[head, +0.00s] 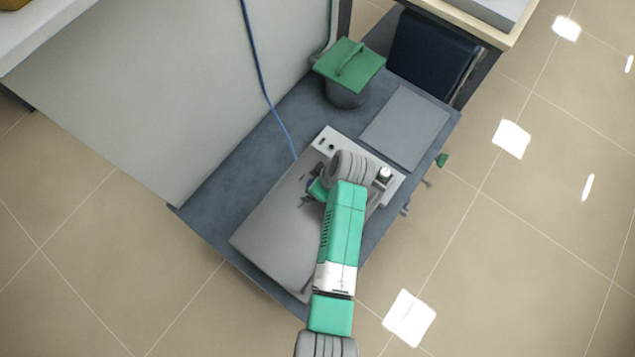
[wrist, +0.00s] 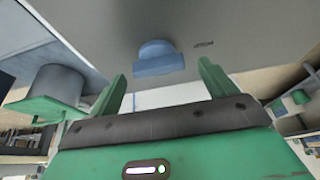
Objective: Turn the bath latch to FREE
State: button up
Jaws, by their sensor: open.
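The bath (head: 275,235) is a grey box with a flat top on the dark bench, partly covered by my arm. In the wrist view a blue rounded knob (wrist: 155,58), which looks like the latch, sits on a grey surface (wrist: 110,25). A small dark label beside it is too small to read. My gripper (head: 308,197) is over the bath top. In the wrist view my gripper (wrist: 161,88) is open, with the knob beyond and between its two green fingers, apparently not touching. I cannot tell the knob's setting, and cannot make it out in the head view.
A control strip (head: 325,143) runs along the bath's far end. A grey pot with a green lid (head: 350,65) and a flat grey plate (head: 405,127) stand beyond. A blue cable (head: 262,80) hangs down to the bench. A pale panel (head: 190,90) bounds the left.

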jog(key=shift+w+a+f, duration=0.2)
jog(key=shift+f, duration=0.4)
jog(key=c, duration=1)
